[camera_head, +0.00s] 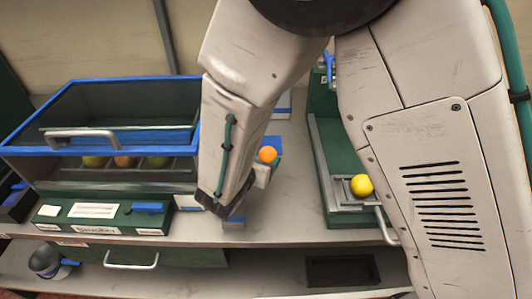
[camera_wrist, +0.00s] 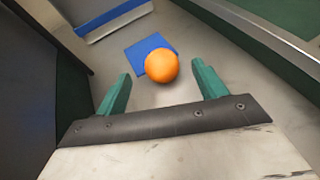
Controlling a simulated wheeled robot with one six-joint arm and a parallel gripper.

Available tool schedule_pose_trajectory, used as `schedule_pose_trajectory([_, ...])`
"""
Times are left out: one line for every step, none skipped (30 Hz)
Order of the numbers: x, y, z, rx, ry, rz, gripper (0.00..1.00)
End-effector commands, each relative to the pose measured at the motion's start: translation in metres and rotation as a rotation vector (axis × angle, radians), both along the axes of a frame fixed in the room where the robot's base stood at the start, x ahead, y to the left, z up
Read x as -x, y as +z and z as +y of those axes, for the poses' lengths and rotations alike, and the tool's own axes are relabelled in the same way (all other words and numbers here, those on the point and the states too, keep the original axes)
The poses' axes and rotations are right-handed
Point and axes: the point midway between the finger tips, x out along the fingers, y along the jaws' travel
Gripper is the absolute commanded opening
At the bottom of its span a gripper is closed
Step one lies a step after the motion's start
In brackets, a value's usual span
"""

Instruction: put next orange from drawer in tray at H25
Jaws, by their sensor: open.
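An orange (camera_head: 267,154) shows just right of my arm in the head view. In the wrist view the orange (camera_wrist: 162,65) lies between and slightly beyond the green fingertips of my gripper (camera_wrist: 161,71). The fingers are apart, with a gap on each side of the orange. A blue square (camera_wrist: 150,52) lies beside and partly behind the orange; whether the orange rests on it I cannot tell. In the head view my arm hides most of the gripper. Several fruits, green (camera_head: 158,161) and orange (camera_head: 125,161), sit in a row in the blue-rimmed case (camera_head: 100,147) at left. I cannot identify which tray is H25.
A closed drawer (camera_head: 145,257) and a dark recess (camera_head: 342,270) are lower down.

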Motion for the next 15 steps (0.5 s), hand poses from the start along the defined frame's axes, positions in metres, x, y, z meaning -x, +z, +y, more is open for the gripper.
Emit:
schedule_pose_trajectory([0.01,0.005,0.006,-0.002,0.005,-0.001,0.71])
schedule_pose_trajectory([0.015,0.008,0.008,-0.001,0.005,-0.002,0.71])
schedule_pose_trajectory([0.022,0.01,0.011,-0.002,0.004,-0.002,0.71])
schedule_pose_trajectory([0.026,0.012,0.013,-0.002,0.003,-0.002,0.71])
schedule_pose_trajectory([0.03,0.014,0.015,-0.002,0.003,-0.002,0.71])
schedule_pose_trajectory([0.035,0.017,0.017,-0.002,0.002,-0.001,0.71])
schedule_pose_trajectory([0.038,0.018,0.018,-0.001,0.003,-0.001,0.71])
schedule_pose_trajectory([0.041,0.019,0.019,-0.001,0.003,0.0,0.71])
schedule_pose_trajectory([0.044,0.02,0.02,-0.001,0.002,0.0,0.71])
schedule_pose_trajectory([0.046,0.021,0.021,0.0,0.001,0.0,0.71])
schedule_pose_trajectory([0.047,0.021,0.022,0.0,0.001,0.0,0.71])
schedule_pose_trajectory([0.048,0.022,0.022,0.0,0.001,0.0,0.71])
schedule_pose_trajectory([0.049,0.023,0.022,0.0,0.0,0.0,0.71])
schedule_pose_trajectory([0.05,0.023,0.022,0.0,0.0,0.0,0.71])
schedule_pose_trajectory([0.05,0.023,0.022,0.0,-0.001,0.0,0.71])
